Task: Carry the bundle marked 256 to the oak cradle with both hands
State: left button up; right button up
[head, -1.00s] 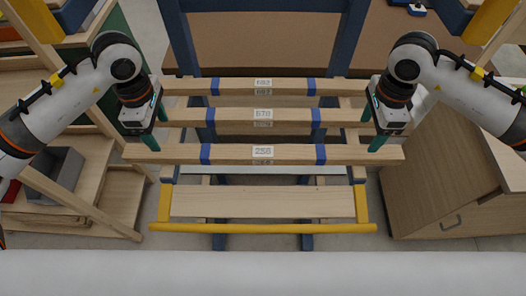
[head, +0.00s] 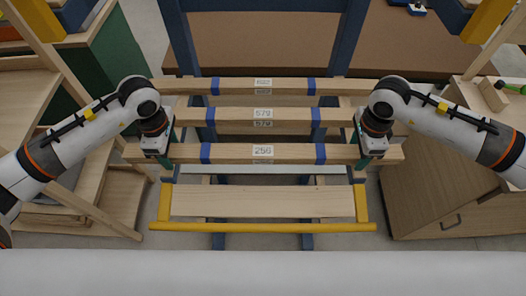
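The bundle marked 256 (head: 225,153) is a long pale wooden bar with two blue bands and a white label. It lies level across the front of the rack, nearest to me. My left gripper (head: 169,149) is over its left part, with one green finger on the far side and one on the near side. My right gripper (head: 361,148) straddles its right part in the same way. Both grippers look open, with the finger gap about as wide as before; contact is hidden by the gripper bodies. I cannot tell which thing is the oak cradle.
Two similar bundles, marked 579 (head: 225,115) and 602 (head: 240,87), lie behind on the rack. In front and lower is a wooden shelf (head: 263,203) with a yellow front bar (head: 263,228). A wooden cabinet (head: 440,205) stands right, wooden shelving (head: 110,190) left.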

pick_arm(q)
grip_shut()
pick_arm(e)
grip_shut()
pick_arm(q)
jog(key=shift+r, duration=0.1)
pick_arm(e)
jog(key=shift+r, duration=0.15)
